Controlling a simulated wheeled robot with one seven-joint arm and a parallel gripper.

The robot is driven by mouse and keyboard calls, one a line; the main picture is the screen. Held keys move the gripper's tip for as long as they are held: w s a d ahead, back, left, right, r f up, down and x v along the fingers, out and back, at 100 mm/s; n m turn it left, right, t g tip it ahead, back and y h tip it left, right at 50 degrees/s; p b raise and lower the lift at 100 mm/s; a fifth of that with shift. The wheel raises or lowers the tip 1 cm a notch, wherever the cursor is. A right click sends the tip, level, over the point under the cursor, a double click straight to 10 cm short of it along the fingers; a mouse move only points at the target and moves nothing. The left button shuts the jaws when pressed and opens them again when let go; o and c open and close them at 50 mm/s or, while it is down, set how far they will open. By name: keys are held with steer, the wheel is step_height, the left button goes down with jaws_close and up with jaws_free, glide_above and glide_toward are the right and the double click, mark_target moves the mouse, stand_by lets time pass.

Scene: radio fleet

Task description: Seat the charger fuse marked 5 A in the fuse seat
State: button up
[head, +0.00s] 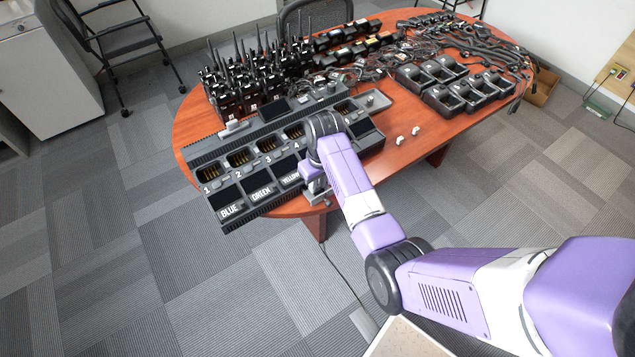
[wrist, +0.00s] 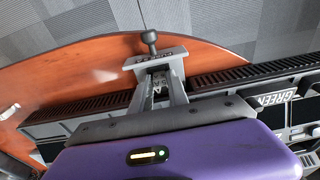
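My gripper (wrist: 160,82) is at the table's front edge, over the near side of the charger bank; my arm partly hides it in the head view (head: 316,196). Its fingers are closed on a small dark piece with pale lettering, seemingly the charger fuse (wrist: 157,86); the marking looks like 5 A but is small. A grey block with a black ball-ended lever, apparently the fuse seat (wrist: 172,57), is right at the fingertips. The fingers hide its opening, so I cannot tell whether the fuse is inside it. Two small whitish pieces (head: 400,140) lie apart on the table.
The long charger bank (head: 240,176) has numbered bays and BLUE, GREEN and YELLOW labels. Radios (head: 255,80) stand behind it. More chargers (head: 450,85) and cables sit at the right. Bare tabletop (head: 410,155) shows around the two whitish pieces.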

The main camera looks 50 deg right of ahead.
steer(key=shift+o, duration=1.3)
steer(key=shift+r, duration=0.1)
step_height(320, 180, up, 12)
steer(key=s, duration=0.1)
steer(key=s+a+f+n+t+h, duration=0.2)
steer(key=s+a+f+t, duration=0.4)
steer(key=s+a+f, duration=0.6)
steer(key=s+a+r+t+y, duration=0.1)
steer(key=s+a+r+t, duration=0.2)
steer(key=s+r, duration=0.6)
steer(key=s+a+r+n+t+y, duration=0.1)
steer(key=s+a+r+t, duration=0.3)
steer(key=r, duration=1)
steer(key=s+a, duration=0.3)
steer(key=s, duration=0.2)
steer(key=shift+s+a+r+t+b, duration=0.15)
steer(key=shift+a+r+t+b, duration=0.15)
steer(key=shift+r+b, duration=0.1)
